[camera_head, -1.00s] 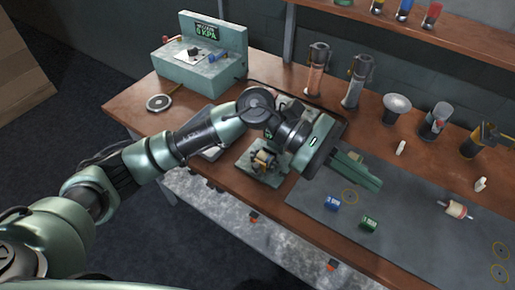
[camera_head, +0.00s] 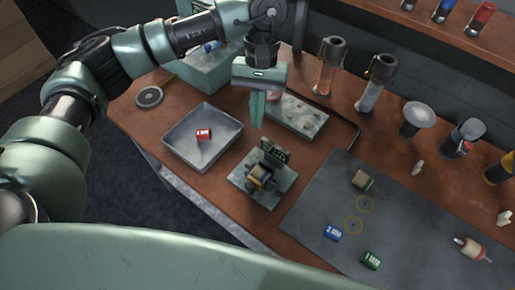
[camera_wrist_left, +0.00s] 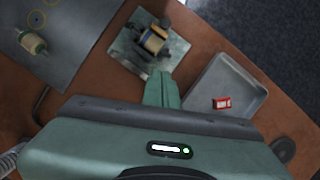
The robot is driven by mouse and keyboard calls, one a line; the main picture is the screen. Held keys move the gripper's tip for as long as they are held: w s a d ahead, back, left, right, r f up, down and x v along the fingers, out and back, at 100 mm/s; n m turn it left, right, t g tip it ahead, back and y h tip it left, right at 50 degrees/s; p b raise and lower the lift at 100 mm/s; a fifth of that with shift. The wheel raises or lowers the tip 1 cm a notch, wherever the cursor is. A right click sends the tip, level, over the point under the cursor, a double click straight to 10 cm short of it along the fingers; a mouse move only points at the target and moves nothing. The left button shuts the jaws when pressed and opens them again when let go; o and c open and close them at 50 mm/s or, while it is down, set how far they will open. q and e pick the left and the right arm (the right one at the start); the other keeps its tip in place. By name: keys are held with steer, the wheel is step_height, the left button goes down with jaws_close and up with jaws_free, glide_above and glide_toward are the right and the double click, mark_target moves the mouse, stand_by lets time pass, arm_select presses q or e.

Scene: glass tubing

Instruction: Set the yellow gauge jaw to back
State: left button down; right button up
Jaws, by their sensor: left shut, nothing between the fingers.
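A small fixture with a dull yellow, brass-coloured part (camera_head: 257,174) stands on a green base plate (camera_head: 272,198) mid-bench. A dark green upright piece is at its back. The yellow part also shows in the wrist view (camera_wrist_left: 154,43). I cannot tell for sure which piece is the gauge jaw or where it is set. My left gripper (camera_head: 257,122) is shut and empty, pointing down behind the fixture in the head view, apart from it. Its fingers show in the wrist view (camera_wrist_left: 161,78) near the plate's edge. My right gripper is out of view.
A metal tray (camera_head: 179,143) with a red block (camera_head: 203,133) lies left of the fixture. Upright cylinders (camera_head: 330,65) line the back.

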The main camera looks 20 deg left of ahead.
arm_select(q)
steer(key=s, duration=0.2)
steer(key=p, duration=0.5)
glide_toward(251, 177)
steer(key=f, duration=0.2)
steer(key=w+f, duration=0.1)
steer(key=f, duration=0.2)
steer(key=shift+w+a+f, duration=0.15)
steer(key=s+p, duration=0.2)
steer(key=s, duration=0.1)
steer(key=shift+d+f, duration=0.15)
steer(key=shift+d, duration=0.05)
steer(key=shift+s+f, duration=0.2)
steer(key=shift+s, duration=0.1)
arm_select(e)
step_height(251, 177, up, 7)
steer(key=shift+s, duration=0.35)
arm_select(q)
steer(key=shift+w, duration=0.1)
